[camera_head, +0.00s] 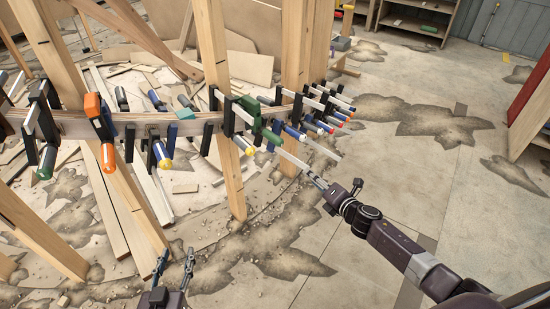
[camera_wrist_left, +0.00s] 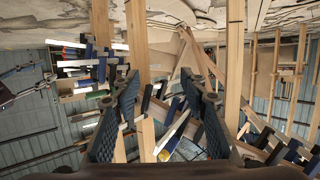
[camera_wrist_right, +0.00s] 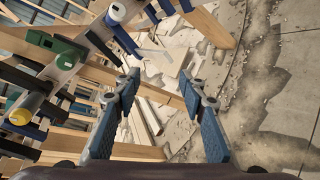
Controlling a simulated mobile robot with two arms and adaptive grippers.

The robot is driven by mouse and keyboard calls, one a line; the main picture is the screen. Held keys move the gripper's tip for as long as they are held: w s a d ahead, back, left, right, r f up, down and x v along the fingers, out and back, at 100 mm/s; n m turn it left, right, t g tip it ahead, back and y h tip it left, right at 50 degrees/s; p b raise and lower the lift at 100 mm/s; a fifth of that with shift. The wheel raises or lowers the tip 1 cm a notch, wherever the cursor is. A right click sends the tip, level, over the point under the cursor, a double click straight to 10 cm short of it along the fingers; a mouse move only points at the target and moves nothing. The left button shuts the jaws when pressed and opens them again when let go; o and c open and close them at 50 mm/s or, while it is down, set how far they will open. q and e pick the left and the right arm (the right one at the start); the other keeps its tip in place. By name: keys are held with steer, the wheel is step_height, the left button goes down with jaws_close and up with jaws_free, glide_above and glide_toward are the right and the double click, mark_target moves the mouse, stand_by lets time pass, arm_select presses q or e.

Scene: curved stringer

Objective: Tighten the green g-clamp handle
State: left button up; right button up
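A green g-clamp (camera_head: 249,105) grips the curved wooden strip near a post, right of centre in the head view. Its green handle (camera_head: 272,137) sticks out toward the lower right. My left gripper (camera_head: 176,258) is open and empty, low in front of the strip. Another clamp with a green tip (camera_head: 45,172) hangs at far left.
Several clamps crowd the strip (camera_head: 187,127), including an orange one (camera_head: 99,116) and blue-handled ones. Upright posts (camera_head: 234,186) and an angled post (camera_head: 40,238) stand among them. Loose boards (camera_head: 125,215) lie behind. The concrete floor (camera_head: 400,165) at right is mostly clear.

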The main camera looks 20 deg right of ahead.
mark_target(275, 139)
steer(key=w+a+r+n+y+b, duration=0.1)
steer(key=a+r+n+y+b, duration=0.1)
steer(key=r+n+b, duration=0.1)
steer(key=w+a+r+n+t+y+b, duration=0.1)
steer(key=w+a+r+n+b, duration=0.1)
steer(key=r+n+b, duration=0.2)
steer(key=w+a+r+n+t+y+b, duration=0.1)
steer(key=r+n+b, duration=0.3)
steer(key=n, duration=0.4)
steer(key=shift+w+a+y+b, duration=0.3)
steer(key=shift+a+y+b, duration=0.25)
steer(key=shift+a+y, duration=0.3)
steer(key=shift+w+a+r+n, duration=0.2)
steer(key=shift+w+n, duration=0.1)
steer(key=x, duration=0.5)
steer(key=shift+w+a+f, duration=0.1)
steer(key=shift+w+a, duration=0.05)
steer(key=shift+w, duration=0.15)
arm_select(q)
steer(key=s+r+t+h, duration=0.1)
steer(key=r+t, duration=0.3)
steer(key=r, duration=0.7)
steer(key=s+r+t+h, duration=0.1)
steer(key=s+r+t, duration=0.3)
steer(key=r, duration=0.8)
steer(key=shift+t+h+b, duration=0.3)
steer(key=shift+t, duration=0.1)
arm_select(e)
steer(key=shift+w+a, duration=0.3)
steer(key=shift+w, duration=0.35)
